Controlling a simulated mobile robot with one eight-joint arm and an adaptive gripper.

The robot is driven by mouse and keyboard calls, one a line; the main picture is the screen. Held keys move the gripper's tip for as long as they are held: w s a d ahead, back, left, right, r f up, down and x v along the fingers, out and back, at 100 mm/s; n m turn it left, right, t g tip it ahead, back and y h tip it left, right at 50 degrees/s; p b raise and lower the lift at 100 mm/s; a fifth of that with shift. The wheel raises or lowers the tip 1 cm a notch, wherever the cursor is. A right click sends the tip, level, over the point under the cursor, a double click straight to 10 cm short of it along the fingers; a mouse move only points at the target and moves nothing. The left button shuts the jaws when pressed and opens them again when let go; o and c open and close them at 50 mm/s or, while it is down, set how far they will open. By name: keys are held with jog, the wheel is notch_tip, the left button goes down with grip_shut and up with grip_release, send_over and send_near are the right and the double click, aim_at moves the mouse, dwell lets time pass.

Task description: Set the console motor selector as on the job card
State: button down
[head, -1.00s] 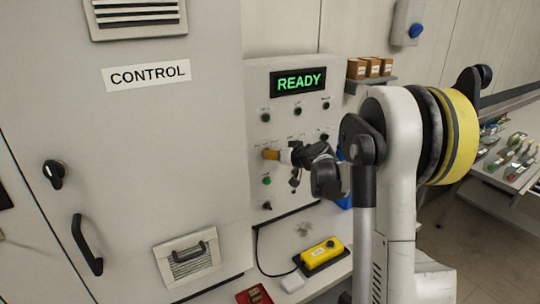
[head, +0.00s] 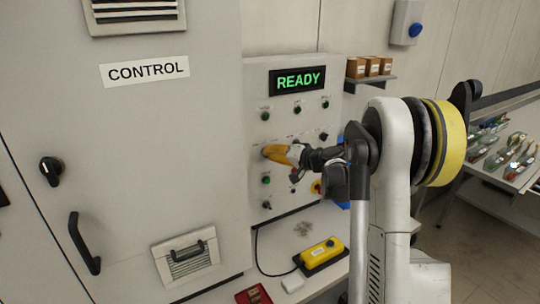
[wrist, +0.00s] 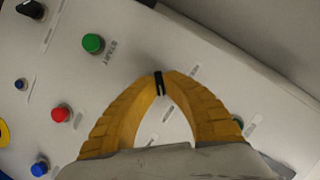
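The console (head: 254,90) is a light panel with a green READY display (head: 297,81). My gripper (head: 267,151) is at the panel's left side, halfway down; it also shows in the wrist view (wrist: 158,83). Its two yellow fingers meet at the tips around a narrow black piece, which looks like a selector handle. The fingers hide most of it, and its setting and label cannot be read. Another black selector (wrist: 32,9) is at the wrist view's top left. I cannot make out a job card for certain.
A green START button (wrist: 93,43), a red button (wrist: 61,114) and blue buttons (wrist: 40,168) are near the fingers. A yellow control box (head: 321,254) lies on the bench below. The CONTROL cabinet (head: 125,150) stands to the left.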

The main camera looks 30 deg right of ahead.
dwell(0.3)
jog(key=c, duration=1.5)
grip_release()
jog(key=v, duration=1.2)
